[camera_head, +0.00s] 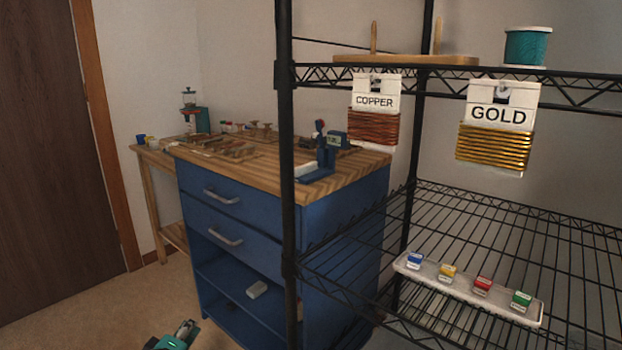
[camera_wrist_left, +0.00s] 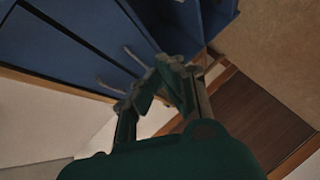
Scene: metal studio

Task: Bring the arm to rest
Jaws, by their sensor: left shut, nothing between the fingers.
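My left gripper (camera_head: 184,330) shows at the bottom edge of the head view, low over the floor and in front of the blue cabinet (camera_head: 235,205). It is green and grey, and only its end is in frame. In the left wrist view its fingers (camera_wrist_left: 172,75) come together at the tips with nothing between them. The cabinet's drawers and handles show behind the fingers there, at a slant. The right gripper is in neither view.
A black wire rack (camera_head: 287,190) stands right of the gripper. It holds copper and gold wire cards and a white tray (camera_head: 470,290) with several small coloured boxes. A wooden bench (camera_head: 150,190) and a dark door (camera_head: 45,150) are at left. The tan floor (camera_head: 90,315) is open.

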